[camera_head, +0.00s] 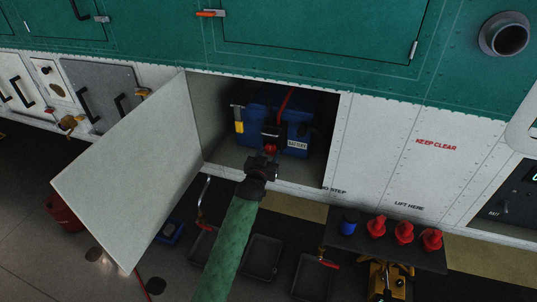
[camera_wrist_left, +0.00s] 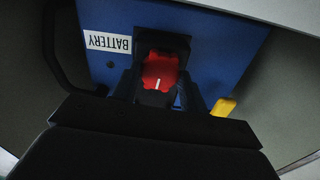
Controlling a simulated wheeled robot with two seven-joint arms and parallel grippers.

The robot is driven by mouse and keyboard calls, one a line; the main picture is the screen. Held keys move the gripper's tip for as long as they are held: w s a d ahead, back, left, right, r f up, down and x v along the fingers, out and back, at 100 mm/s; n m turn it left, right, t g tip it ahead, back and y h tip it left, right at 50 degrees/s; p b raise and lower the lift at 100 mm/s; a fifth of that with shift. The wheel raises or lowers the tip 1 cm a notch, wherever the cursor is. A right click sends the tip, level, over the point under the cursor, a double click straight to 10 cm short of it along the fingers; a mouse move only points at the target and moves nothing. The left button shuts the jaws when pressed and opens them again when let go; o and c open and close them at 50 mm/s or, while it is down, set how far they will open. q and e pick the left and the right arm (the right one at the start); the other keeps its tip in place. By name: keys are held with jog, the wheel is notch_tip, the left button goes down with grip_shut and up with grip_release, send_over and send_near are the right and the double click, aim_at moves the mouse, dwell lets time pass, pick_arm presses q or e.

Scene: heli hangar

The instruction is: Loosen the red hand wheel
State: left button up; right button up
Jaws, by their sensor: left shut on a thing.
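The red hand wheel (camera_head: 270,148) is on the front of the blue battery (camera_head: 297,130) inside the open compartment. In the left wrist view the red wheel (camera_wrist_left: 159,71) is a lobed knob with a white mark, on a black mount. My left gripper (camera_head: 267,156) reaches into the compartment on a green arm. In the left wrist view its fingers (camera_wrist_left: 158,88) stand at either side of the wheel and are shut on it. The fingertips are partly hidden by the wheel and the dark mount. My right gripper is not in view.
The white compartment door (camera_head: 130,175) hangs open to the left. A yellow-handled item (camera_head: 238,119) is at the compartment's left side. A dark shelf (camera_head: 345,240) with a blue cap (camera_head: 348,222) and several red caps is at right. Dark trays (camera_head: 262,257) lie below.

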pick_arm(q)
jog(key=shift+n, duration=0.5)
jog(key=shift+f, duration=0.1)
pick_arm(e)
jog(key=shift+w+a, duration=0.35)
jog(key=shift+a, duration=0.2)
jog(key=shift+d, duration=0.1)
pick_arm(q)
jog(key=o, duration=0.6)
jog(key=shift+c, duration=0.2)
jog(key=o, duration=0.4)
jog(key=shift+o, duration=0.2)
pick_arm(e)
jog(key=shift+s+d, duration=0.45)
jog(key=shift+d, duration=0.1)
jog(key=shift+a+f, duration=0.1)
